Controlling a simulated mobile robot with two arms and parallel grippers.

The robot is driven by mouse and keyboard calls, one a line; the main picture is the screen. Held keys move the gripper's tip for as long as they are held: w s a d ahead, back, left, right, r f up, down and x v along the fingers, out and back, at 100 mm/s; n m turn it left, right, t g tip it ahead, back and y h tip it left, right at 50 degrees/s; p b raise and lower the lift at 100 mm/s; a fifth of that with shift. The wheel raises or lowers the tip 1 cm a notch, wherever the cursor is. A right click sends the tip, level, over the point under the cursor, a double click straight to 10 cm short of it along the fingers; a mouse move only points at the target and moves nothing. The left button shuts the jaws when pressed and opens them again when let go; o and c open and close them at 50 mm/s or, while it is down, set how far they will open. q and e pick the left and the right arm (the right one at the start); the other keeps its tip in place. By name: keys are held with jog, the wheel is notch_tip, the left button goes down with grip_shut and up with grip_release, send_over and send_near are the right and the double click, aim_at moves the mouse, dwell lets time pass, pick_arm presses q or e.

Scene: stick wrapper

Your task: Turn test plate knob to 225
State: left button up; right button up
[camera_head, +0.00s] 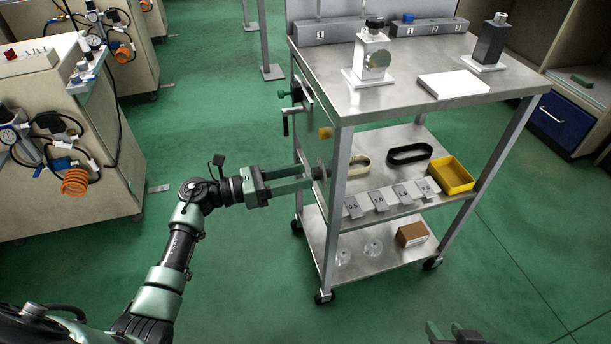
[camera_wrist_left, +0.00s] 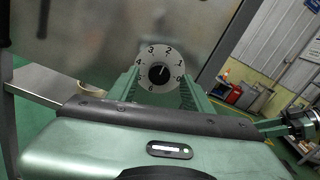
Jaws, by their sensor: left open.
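The test plate knob shows in the left wrist view as a black round knob (camera_wrist_left: 159,76) in the middle of a pale dial with black numerals. A small light mark on the knob points up and slightly right. The dial sits on a grey metal plate (camera_wrist_left: 100,50). My left gripper (camera_head: 311,176) is open in the head view, its two fingers reaching right to the cart's left side. In the left wrist view its fingers (camera_wrist_left: 160,88) stand on either side of the dial; contact with the knob cannot be told. My right gripper (camera_head: 453,334) is partly visible at the bottom edge.
The metal cart (camera_head: 335,95) carries a white stand (camera_head: 368,55), a dark post (camera_head: 491,42) and a white block (camera_head: 453,84). Its middle shelf holds a yellow bin (camera_head: 447,177), rings and numbered plates. A cart leg (camera_head: 338,200) stands just right of my left fingers. Green floor lies open around.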

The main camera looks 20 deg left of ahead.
aim_at(316, 173)
pick_arm(q)
jog(key=shift+x, duration=1.15)
pick_arm(e)
jog(key=shift+w+a+r, duration=0.1)
jog(key=shift+w+r, duration=0.1)
jog(key=shift+w, duration=0.1)
pick_arm(q)
jog(key=shift+c, duration=0.3)
grip_shut()
